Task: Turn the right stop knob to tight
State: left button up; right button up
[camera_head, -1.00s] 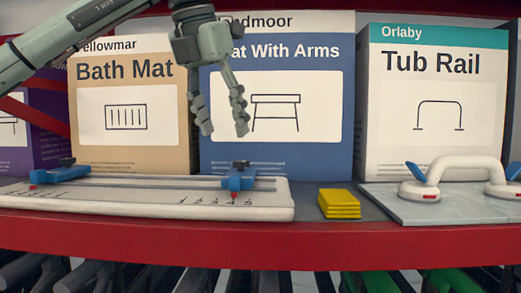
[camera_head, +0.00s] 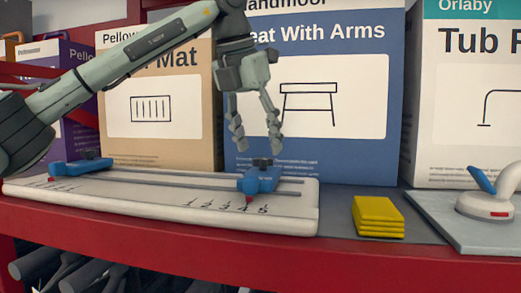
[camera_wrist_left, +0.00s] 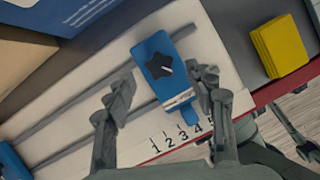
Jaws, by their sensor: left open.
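A white board (camera_head: 130,205) with two rails and a number scale lies on the shelf. My left gripper (camera_head: 256,148) is open just above the knob. In the wrist view its fingers (camera_wrist_left: 163,84) stand either side of the stop, apart from the knob. The left stop (camera_head: 82,166) sits at the board's left. My right gripper is not in view.
A yellow stack (camera_head: 378,217) lies right of the board. Tall boxes, including the blue one (camera_head: 320,150), stand close behind. The red shelf edge (camera_head: 300,255) runs along the front.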

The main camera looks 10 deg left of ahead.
pick_arm(q)
jog(key=shift+x, duration=1.2)
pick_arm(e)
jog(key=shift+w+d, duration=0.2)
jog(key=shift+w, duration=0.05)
pick_arm(q)
jog(key=c, duration=1.1)
jog(key=shift+c, duration=0.2)
jog(key=shift+m+h+p, duration=0.3)
jog(key=shift+m+p, duration=0.2)
jog(key=shift+m, duration=0.3)
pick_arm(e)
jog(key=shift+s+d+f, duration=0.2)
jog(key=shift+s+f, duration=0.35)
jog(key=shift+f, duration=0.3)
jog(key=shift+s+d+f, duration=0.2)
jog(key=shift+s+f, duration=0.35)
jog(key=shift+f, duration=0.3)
